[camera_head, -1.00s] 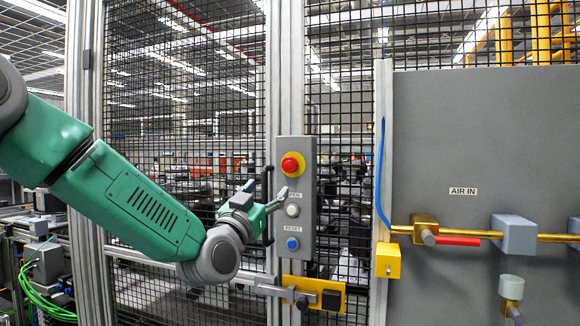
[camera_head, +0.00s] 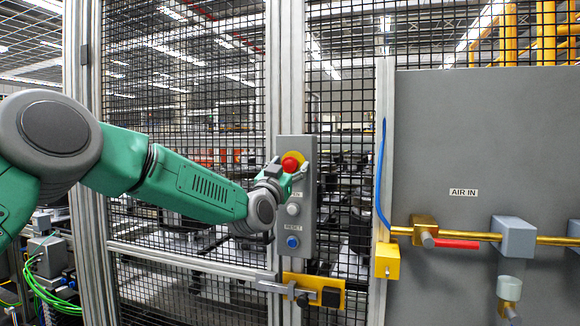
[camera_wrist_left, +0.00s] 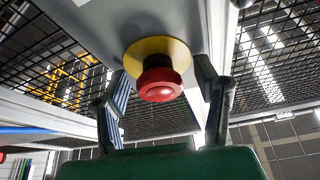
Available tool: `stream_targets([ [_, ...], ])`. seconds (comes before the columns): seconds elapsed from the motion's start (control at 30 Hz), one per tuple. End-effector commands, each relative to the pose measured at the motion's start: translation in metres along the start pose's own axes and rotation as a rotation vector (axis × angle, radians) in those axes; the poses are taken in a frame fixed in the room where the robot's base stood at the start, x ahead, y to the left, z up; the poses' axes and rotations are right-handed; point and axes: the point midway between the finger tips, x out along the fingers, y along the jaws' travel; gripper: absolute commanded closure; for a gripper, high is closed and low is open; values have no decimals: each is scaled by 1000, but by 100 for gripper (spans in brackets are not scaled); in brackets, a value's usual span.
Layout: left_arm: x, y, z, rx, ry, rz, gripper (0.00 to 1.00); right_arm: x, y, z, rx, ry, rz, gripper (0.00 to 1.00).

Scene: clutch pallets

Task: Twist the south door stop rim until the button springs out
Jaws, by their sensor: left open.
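The door stop is a red mushroom button (camera_head: 291,162) on a yellow disc, at the top of a grey control box on the fence post. My left gripper (camera_head: 290,172) is at the button in the head view, and covers part of it. In the left wrist view the red button (camera_wrist_left: 159,84) and its yellow disc (camera_wrist_left: 157,55) are between the two open fingers of my left gripper (camera_wrist_left: 165,98). The fingers stand on both sides of the red rim, with a visible gap on each side. My right gripper is not in view.
The grey box (camera_head: 308,225) also carries a white button (camera_head: 293,209) and a blue reset button (camera_head: 293,242). A yellow latch plate (camera_head: 330,294) is below. A grey panel (camera_head: 450,120) with brass air piping and a blue hose (camera_head: 379,170) stands right.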

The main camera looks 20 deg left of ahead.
Motion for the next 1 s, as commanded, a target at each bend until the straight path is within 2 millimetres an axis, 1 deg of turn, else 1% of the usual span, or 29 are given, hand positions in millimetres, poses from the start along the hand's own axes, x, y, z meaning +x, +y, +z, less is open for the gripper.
stream_targets([
  [0.17, 0, 0, 0, 0, 0, 0, 44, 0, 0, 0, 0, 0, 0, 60],
  [0.27, 0, 0, 0, 0, 0, 0, 75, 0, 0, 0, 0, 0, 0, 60],
  [0.3, 0, 0, 0, 0, 0, 0, 89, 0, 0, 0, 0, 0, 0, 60],
  [0.33, 0, 0, 0, 0, 0, 0, 96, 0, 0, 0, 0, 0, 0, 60],
  [0.67, 0, 0, 0, 30, 2, 12, 96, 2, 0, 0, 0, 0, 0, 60],
  [0.87, 0, 0, 0, 125, 2, 50, 96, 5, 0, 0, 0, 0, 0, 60],
  [1.0, 0, -1, -1, 222, 2, 90, 96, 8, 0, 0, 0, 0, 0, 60],
])
